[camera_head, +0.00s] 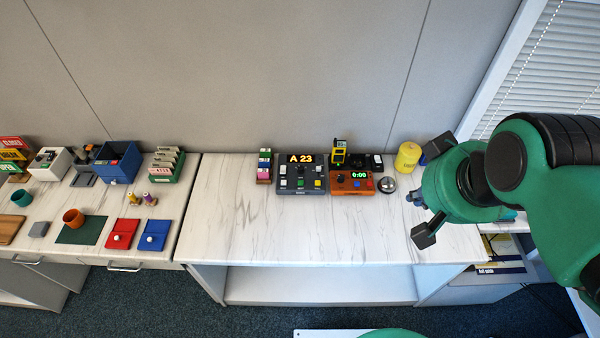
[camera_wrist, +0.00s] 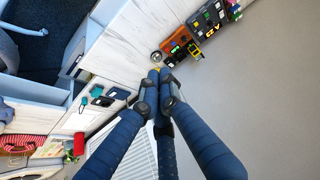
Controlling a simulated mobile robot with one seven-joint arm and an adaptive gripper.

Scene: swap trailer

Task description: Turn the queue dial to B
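A dark grey queue console (camera_head: 302,190) stands on the white marbled counter and shows "A 23" in yellow. Small buttons and a knob sit on its face, but they are too small to read the dial's setting. The console also shows in the wrist view (camera_wrist: 208,22), upside down. My gripper (camera_head: 413,197) is over the right end of the counter, well to the right of the console and not touching it. In the wrist view its blue fingers (camera_wrist: 159,74) run close together at the tips. Nothing is seen held, and the gap between the tips is unclear.
An orange timer box (camera_head: 350,187) reading 0:00 is right of the console. A silver round button (camera_head: 387,183) and a yellow cylinder (camera_head: 408,156) stand between it and my gripper. Colored blocks (camera_head: 264,166) stand left of the console. The counter's front (camera_head: 330,232) is clear.

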